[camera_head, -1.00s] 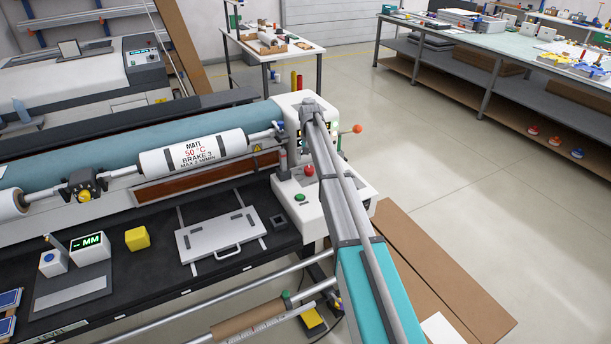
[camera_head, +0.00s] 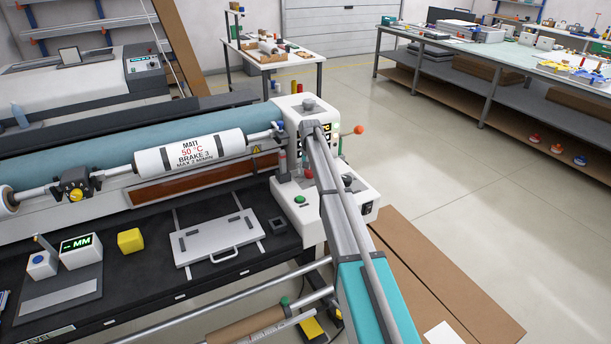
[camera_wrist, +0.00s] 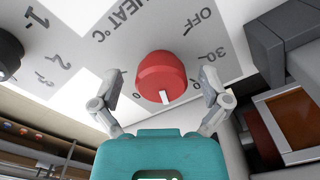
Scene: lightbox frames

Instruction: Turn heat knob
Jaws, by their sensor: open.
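The red heat knob (camera_wrist: 163,78) shows in the wrist view on a white panel (camera_wrist: 100,30) lettered "HEAT °C", with "OFF" and "30" marks beside it. A white pointer mark shows on the knob's edge nearest my gripper. My gripper (camera_wrist: 161,84) is open, with one fingertip left and one right of the knob in the picture. I see gaps on both sides and cannot tell how deep the fingers reach. In the head view my arm covers part of the machine's white end housing (camera_head: 312,228), and neither the red heat knob nor my gripper can be made out.
A black knob (camera_wrist: 8,55) sits at the wrist view's left edge, by a "1" and "2" scale. In the head view, a red button (camera_head: 309,174) and a green button (camera_head: 299,199) are on the housing. Open floor is right.

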